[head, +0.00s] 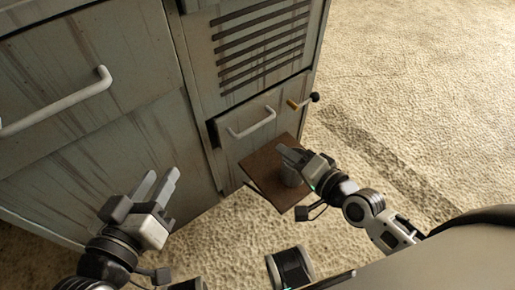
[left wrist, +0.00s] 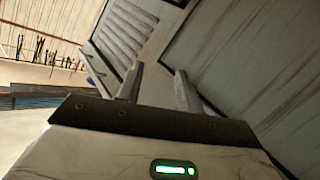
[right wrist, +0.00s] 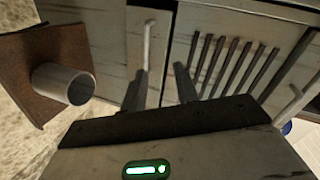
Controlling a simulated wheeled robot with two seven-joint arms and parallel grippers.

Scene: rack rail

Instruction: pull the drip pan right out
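A low drawer front with a white bar handle (head: 252,123), below the vent slots of the grey cabinet, looks like the drip pan (head: 232,139). A dark gap shows along its left edge, so the front stands slightly proud. The handle (right wrist: 147,48) also shows in the right wrist view, beyond the fingers. My right gripper (head: 292,156) is open and empty, in front of the drawer and apart from the handle. My left gripper (head: 157,187) is open and empty, in front of the cabinet's lower left panel; its open fingers show in the left wrist view (left wrist: 157,90).
A brown board (head: 262,172) stands in front of the drawer with a grey open cylinder (head: 292,177) on it, close under my right gripper. A yellow latch with a black knob (head: 314,97) sits right of the drawer. A larger handle (head: 60,104) is upper left. Carpet at right is clear.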

